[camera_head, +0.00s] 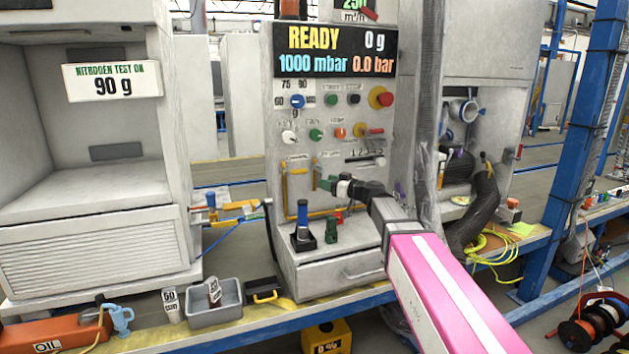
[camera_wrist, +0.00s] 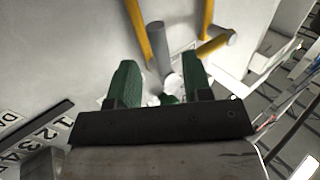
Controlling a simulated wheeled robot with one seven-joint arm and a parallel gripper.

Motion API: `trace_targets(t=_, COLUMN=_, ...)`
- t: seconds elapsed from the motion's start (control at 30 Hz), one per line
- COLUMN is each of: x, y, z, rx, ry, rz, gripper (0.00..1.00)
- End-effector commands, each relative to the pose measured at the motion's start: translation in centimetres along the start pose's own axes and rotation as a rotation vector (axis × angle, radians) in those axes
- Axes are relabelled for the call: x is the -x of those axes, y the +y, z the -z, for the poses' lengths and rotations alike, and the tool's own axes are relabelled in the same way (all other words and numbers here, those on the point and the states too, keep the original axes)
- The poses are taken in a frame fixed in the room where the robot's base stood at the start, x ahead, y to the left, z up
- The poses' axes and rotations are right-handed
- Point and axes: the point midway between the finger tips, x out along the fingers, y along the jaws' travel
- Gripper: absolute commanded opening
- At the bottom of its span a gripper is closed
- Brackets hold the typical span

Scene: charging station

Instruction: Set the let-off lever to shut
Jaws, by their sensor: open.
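My gripper (camera_head: 325,183) is open in front of the white charging panel (camera_head: 350,85), beside its yellow pipes. In the wrist view the green fingers of my gripper (camera_wrist: 160,68) stand apart. A grey cylindrical peg (camera_wrist: 157,42) and a small pale fitting (camera_wrist: 174,84) show between and beyond them, near the yellow pipe (camera_wrist: 208,15). I cannot tell whether they touch the fingers. No part is readably marked as the let-off lever. A small red handle (camera_head: 374,131) sits on the panel beside an orange knob, and my gripper is below and left of it.
A grey hose column (camera_head: 429,110) rises to the right.

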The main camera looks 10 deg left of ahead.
Motion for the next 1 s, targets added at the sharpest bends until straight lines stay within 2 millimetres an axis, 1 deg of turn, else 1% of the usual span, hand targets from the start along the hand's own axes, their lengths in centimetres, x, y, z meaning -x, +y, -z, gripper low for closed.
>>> trace_targets(t=0.03, x=-1.3, y=0.1, z=0.0, rx=0.0, ry=0.0, rz=0.003, gripper=0.45)
trace_targets(t=0.1, x=-2.5, y=0.2, z=0.0, rx=0.0, ry=-0.001, rz=0.002, gripper=0.45)
trace_targets(t=0.2, x=-4.0, y=0.1, z=0.0, rx=0.0, ry=-0.001, rz=0.003, gripper=0.45)
trace_targets(t=0.3, x=-5.2, y=0.1, z=0.0, rx=-0.001, ry=-0.001, rz=0.001, gripper=0.45)
trace_targets(t=0.5, x=-6.3, y=0.0, z=0.0, rx=-0.001, ry=-0.001, rz=0.001, gripper=0.45)
trace_targets(t=0.77, x=-6.3, y=0.0, z=0.0, rx=-0.001, ry=-0.001, rz=0.001, gripper=0.45)
trace_targets(t=0.8, x=-6.3, y=0.0, z=0.0, rx=-0.001, ry=-0.001, rz=0.001, gripper=0.42)
trace_targets(t=0.87, x=-6.3, y=0.0, z=0.0, rx=-0.001, ry=-0.001, rz=0.001, gripper=0.23)
trace_targets(t=0.9, x=-6.3, y=0.0, z=0.0, rx=-0.001, ry=-0.001, rz=0.001, gripper=0.1)
trace_targets(t=0.93, x=-6.3, y=0.0, z=0.0, rx=-0.001, ry=-0.001, rz=0.001, gripper=0.0)
trace_targets(t=1.0, x=-6.3, y=0.0, z=0.0, rx=-0.001, ry=-0.001, rz=0.001, gripper=0.0)
